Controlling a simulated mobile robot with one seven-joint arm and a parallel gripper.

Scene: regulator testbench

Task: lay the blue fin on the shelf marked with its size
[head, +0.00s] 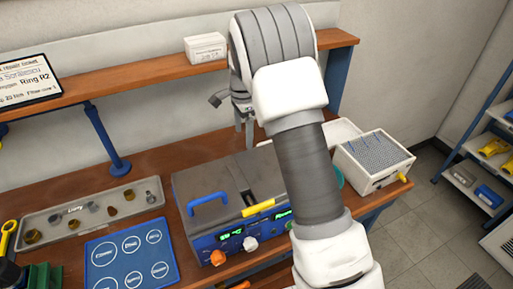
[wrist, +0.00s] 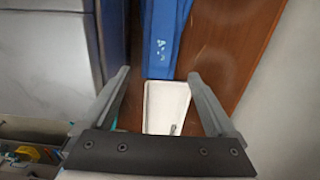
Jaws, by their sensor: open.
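Thin blue pieces (head: 365,141) stand on the grey perforated top of a white box (head: 372,179) at the bench's right, too small to make out. My gripper (head: 244,146) is open and empty above the back of the bench, fingers down.
A test unit (head: 205,190) with a blue handle fills the middle of the bench. A grey parts tray (head: 70,222) and a blue mat with circles (head: 128,254) lie left. A wooden wall shelf (head: 165,72) with a white box (head: 206,48) runs behind. Floor shows between bench and rack.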

